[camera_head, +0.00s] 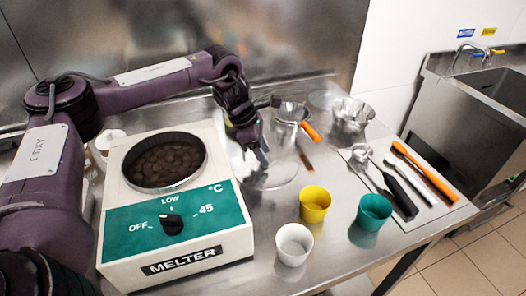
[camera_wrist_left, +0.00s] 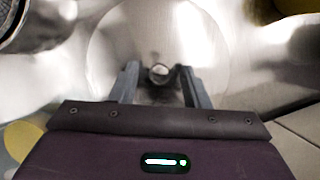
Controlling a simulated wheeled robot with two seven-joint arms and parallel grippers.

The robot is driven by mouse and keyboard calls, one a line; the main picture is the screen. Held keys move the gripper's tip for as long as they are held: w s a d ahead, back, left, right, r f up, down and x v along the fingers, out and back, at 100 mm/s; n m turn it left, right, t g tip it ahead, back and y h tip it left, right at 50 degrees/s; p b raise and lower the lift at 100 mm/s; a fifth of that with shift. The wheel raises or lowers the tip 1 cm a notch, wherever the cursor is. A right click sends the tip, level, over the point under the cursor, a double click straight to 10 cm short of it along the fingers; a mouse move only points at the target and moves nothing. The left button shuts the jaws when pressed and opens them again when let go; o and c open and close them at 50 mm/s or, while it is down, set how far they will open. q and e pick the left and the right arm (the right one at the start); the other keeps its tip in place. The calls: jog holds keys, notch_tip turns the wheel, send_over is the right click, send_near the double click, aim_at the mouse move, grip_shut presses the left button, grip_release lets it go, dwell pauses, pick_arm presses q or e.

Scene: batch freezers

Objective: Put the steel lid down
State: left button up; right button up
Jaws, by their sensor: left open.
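The round steel lid (camera_head: 280,178) lies on the steel table, just right of the melter (camera_head: 178,207). Its knob (camera_wrist_left: 159,72) shows in the left wrist view, between the fingers, with the broad disc around it. My left gripper (camera_head: 251,160) is above the lid. It is open, one finger on each side of the knob with a gap to each, and holds nothing. Part of the lid is hidden by the gripper in the head view. The melter's pan is uncovered and holds brown pieces. My right gripper is not in view.
A yellow cup (camera_head: 315,204), a teal cup (camera_head: 372,213) and a white cup (camera_head: 294,244) stand in front of the lid. Utensils lie on a pale mat (camera_head: 425,205) at right.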

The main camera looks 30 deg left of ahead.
pick_arm(q)
jog(key=v, duration=1.1)
jog(key=shift+r+p, duration=0.35)
jog(key=shift+a, duration=0.15)
